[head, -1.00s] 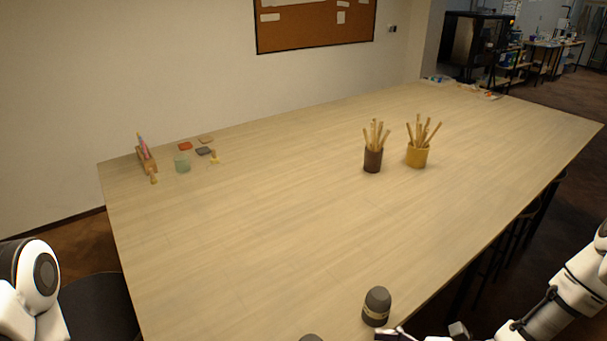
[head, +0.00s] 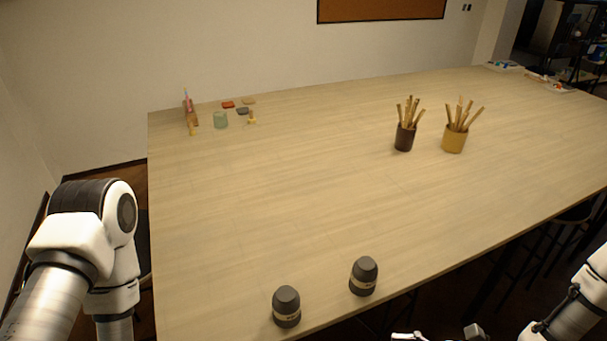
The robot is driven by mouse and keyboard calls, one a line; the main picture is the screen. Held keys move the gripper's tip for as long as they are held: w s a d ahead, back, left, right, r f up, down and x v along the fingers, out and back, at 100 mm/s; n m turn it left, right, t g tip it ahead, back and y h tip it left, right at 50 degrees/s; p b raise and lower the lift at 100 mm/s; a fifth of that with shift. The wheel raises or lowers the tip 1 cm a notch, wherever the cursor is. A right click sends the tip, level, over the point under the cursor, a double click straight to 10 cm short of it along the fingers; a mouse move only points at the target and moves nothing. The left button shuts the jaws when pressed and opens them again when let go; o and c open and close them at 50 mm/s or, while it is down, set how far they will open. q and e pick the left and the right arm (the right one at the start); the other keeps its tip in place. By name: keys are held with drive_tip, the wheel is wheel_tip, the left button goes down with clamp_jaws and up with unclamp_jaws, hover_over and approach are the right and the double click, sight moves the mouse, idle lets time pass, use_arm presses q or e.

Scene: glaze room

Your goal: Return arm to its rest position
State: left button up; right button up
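My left arm (head: 85,250) stands folded at the left, beside the table's left edge, and its gripper is out of view. My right arm (head: 575,305) comes in at the lower right. Only small parts of my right gripper (head: 440,335) show at the bottom edge, off the table's front edge. The rest is cut off, so I cannot tell whether it is open or shut. Two dark grey rounded containers with pale bands stand upright near the table's front edge, one at the left (head: 286,307) and one at the right (head: 364,276).
The wooden table (head: 290,200) is mostly clear in the middle. A dark cup (head: 404,139) and a yellow cup (head: 454,140) hold wooden sticks. Stools stand under the right edge.

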drive_tip(key=s+a+f+n+g+h, duration=0.25)
drive_tip(key=f+n+h, duration=0.55)
drive_tip(key=f, duration=0.6)
drive_tip(key=s+d+f+n+h, duration=0.1)
drive_tip(key=s+d+n+h, duration=0.2)
drive_tip(key=n, duration=0.3)
drive_tip(key=s+d+f+n+g+h, duration=0.1)
drive_tip(key=s+d+f+n+h, duration=0.1)
drive_tip(key=d+n+h, duration=0.3)
drive_tip(key=s+d+n, duration=0.1)
drive_tip(key=n, duration=0.1)
drive_tip(key=shift+f+n+b, duration=0.15)
drive_tip(key=shift+n+b, duration=0.15)
drive_tip(key=shift+b, duration=0.05)
